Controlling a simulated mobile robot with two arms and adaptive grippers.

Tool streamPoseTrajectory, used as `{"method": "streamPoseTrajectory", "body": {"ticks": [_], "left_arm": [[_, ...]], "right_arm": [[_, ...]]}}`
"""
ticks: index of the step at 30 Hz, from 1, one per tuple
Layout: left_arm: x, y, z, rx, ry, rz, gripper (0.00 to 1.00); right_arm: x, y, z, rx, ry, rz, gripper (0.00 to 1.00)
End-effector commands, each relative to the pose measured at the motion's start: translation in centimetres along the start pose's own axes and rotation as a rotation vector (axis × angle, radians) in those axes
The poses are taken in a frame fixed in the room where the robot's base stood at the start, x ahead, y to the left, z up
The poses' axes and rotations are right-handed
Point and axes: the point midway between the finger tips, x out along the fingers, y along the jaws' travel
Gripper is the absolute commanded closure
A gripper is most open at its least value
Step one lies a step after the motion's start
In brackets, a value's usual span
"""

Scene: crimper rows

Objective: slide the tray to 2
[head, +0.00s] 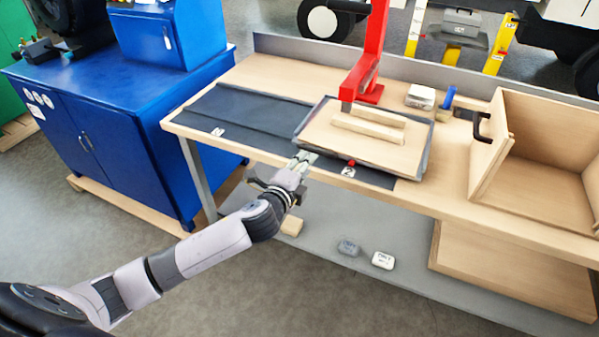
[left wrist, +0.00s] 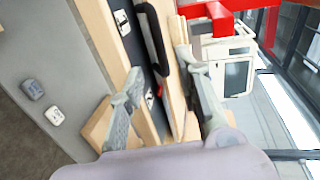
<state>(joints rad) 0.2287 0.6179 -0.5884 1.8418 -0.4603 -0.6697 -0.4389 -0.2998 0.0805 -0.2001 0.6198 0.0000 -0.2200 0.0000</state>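The tray (head: 318,147), a light board with a dark rim, lies on the right part of a dark strip (head: 262,110) on the workbench. Two wooden bars (head: 368,128) lie on it. The label 2 (head: 348,172) shows just in front of the tray's front edge, below a small red marker (head: 351,162). My left gripper (head: 302,160) is at the tray's front left corner. In the left wrist view its fingers (left wrist: 165,92) stand apart with the tray's edge between or just beyond them; contact is unclear. My right gripper is out of view.
A red press (head: 370,60) stands behind the tray. A wooden box (head: 545,160) stands to the right, with small items between. Another label (head: 218,131) marks the clear left part of the strip. A blue cabinet (head: 110,130) stands at left.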

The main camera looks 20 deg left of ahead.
Motion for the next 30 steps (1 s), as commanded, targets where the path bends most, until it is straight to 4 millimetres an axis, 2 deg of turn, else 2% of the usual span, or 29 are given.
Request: {"method": "streamPoseTrajectory", "body": {"ticks": [3, 8, 24, 27, 29, 30], "left_arm": [[-1.8, 0.1, 0.0, 0.001, 0.000, 0.001, 0.69], [-3.0, 0.0, 0.0, 0.000, 0.001, 0.000, 0.69], [-3.2, 0.1, 0.0, -0.001, 0.000, 0.001, 0.69], [-2.9, 1.5, 0.3, -0.022, -0.008, 0.026, 0.69], [-2.4, 3.6, 0.9, -0.053, -0.022, 0.065, 0.69], [-2.1, 5.6, 1.4, -0.084, -0.034, 0.100, 0.69]], "right_arm": [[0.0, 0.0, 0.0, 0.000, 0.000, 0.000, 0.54], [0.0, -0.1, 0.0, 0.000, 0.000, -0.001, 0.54], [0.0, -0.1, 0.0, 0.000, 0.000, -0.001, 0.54], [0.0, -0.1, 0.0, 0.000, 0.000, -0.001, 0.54], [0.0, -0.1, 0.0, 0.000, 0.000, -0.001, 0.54], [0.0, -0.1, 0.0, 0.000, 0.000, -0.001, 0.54]]}}
